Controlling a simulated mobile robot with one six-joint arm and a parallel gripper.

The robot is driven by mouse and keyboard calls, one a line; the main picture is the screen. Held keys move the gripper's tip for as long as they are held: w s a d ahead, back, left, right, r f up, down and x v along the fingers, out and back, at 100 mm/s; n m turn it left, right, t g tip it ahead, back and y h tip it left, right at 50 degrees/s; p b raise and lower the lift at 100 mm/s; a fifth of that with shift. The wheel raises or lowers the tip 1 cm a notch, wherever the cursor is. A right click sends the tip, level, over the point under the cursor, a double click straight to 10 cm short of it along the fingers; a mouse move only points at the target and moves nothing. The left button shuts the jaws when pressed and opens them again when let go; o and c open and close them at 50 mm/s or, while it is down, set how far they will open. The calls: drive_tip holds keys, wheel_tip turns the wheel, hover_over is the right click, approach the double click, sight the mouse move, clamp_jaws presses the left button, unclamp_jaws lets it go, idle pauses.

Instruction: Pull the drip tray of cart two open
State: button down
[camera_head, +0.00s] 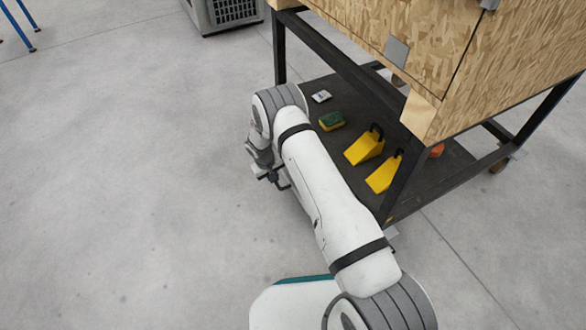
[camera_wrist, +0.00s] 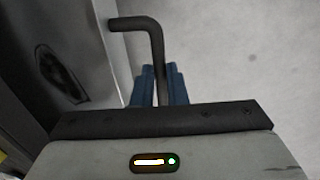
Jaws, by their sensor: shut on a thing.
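My gripper (camera_wrist: 158,80) has its two blue fingers shut on a dark bent bar handle (camera_wrist: 152,30) in the wrist view. The handle runs from a grey metal face (camera_wrist: 100,35), which looks like the front of the drip tray and has a dark oval mark or opening. In the head view my arm reaches along the near side of the cart (camera_head: 345,58), and its wrist is low beside the cart's lower shelf. The arm hides most of the tray there, so how far it is open cannot be told.
The dark lower shelf (camera_head: 310,86) holds a green and yellow sponge (camera_head: 331,121), yellow wedges (camera_head: 364,147) and a small white item (camera_head: 321,97). A wooden box sits above on black legs. A grey crate (camera_head: 222,14) stands at the back. The floor to the left is clear.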

drive_tip(key=s+a+b, duration=0.1)
drive_tip(key=s+a, duration=0.3)
drive_tip(key=a, duration=0.6)
drive_tip(key=c, duration=1.7)
unclamp_jaws()
drive_tip(key=r+p, duration=0.1)
drive_tip(key=r, duration=0.1)
drive_tip(key=a+r+p, duration=0.1)
drive_tip(key=r, duration=0.2)
drive_tip(key=r+p, duration=0.1)
drive_tip(key=r, duration=0.1)
drive_tip(key=shift+s+a+r, duration=0.15)
drive_tip(key=shift+s+r, duration=0.15)
drive_tip(key=shift+r, duration=0.1)
